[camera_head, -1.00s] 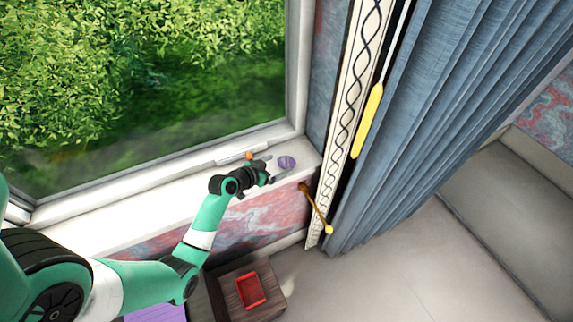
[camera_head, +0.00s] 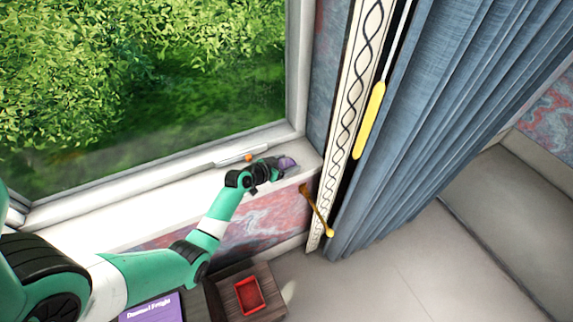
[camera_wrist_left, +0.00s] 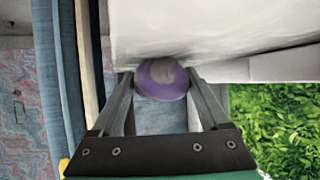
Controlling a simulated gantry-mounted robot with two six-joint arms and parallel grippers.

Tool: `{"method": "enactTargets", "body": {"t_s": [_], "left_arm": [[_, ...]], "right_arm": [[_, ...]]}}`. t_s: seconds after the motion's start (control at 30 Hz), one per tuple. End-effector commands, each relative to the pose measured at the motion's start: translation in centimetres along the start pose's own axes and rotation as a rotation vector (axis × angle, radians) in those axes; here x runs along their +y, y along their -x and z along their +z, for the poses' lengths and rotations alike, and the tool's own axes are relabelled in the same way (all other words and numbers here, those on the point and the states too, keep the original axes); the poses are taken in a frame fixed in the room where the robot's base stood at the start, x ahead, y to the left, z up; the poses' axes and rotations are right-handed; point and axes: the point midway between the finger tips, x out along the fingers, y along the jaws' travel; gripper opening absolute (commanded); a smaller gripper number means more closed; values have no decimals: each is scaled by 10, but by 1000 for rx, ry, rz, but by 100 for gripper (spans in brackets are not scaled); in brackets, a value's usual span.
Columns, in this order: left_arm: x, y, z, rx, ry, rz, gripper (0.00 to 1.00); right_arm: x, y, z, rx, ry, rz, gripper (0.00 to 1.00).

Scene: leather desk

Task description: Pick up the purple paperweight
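The purple paperweight (camera_head: 288,162) is a small rounded object on the far right end of the white window sill (camera_head: 150,204). My left gripper (camera_head: 281,169) reaches along the sill to it and partly covers it. In the left wrist view the paperweight (camera_wrist_left: 161,80) sits between the tips of the two spread fingers (camera_wrist_left: 160,82). It nearly fills the gap, and I cannot tell whether both fingers touch it. My right gripper is in neither view.
A small orange thing (camera_head: 248,157) is on the sill by the window frame. A blue curtain (camera_head: 440,110) hangs to the right, with a yellow-handled rod (camera_head: 369,120) before it. Below is a wooden block with a red tray (camera_head: 249,295) and a purple book (camera_head: 158,309).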

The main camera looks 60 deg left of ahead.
Motion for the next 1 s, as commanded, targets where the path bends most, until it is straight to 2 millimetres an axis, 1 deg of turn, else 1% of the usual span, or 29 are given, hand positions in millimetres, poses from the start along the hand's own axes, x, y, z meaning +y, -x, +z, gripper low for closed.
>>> {"method": "enactTargets", "body": {"t_s": [0.03,0.17,0.2,0.27,0.3,0.57,0.67,0.77,0.8,0.87,1.0], "left_arm": [[0,0,0,0,0,0,51],[0,0,0,0,0,0,28],[0,0,0,0,0,0,21],[0,0,0,0,0,0,10],[0,0,-1,2,0,0,8],[0,2,-3,2,0,0,8],[0,6,-11,4,-2,-1,8],[0,13,-24,5,-2,-1,8],[0,17,-32,5,-2,-1,8],[6,29,-39,4,-3,1,8],[27,70,-62,5,-3,1,8]], "right_arm": [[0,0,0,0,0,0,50],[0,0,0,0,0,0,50],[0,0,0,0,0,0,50],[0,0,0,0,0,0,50],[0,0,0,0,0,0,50],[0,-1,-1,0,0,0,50],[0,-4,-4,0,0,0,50],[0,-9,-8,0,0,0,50],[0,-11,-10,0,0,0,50],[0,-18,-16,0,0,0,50],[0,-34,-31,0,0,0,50]]}}
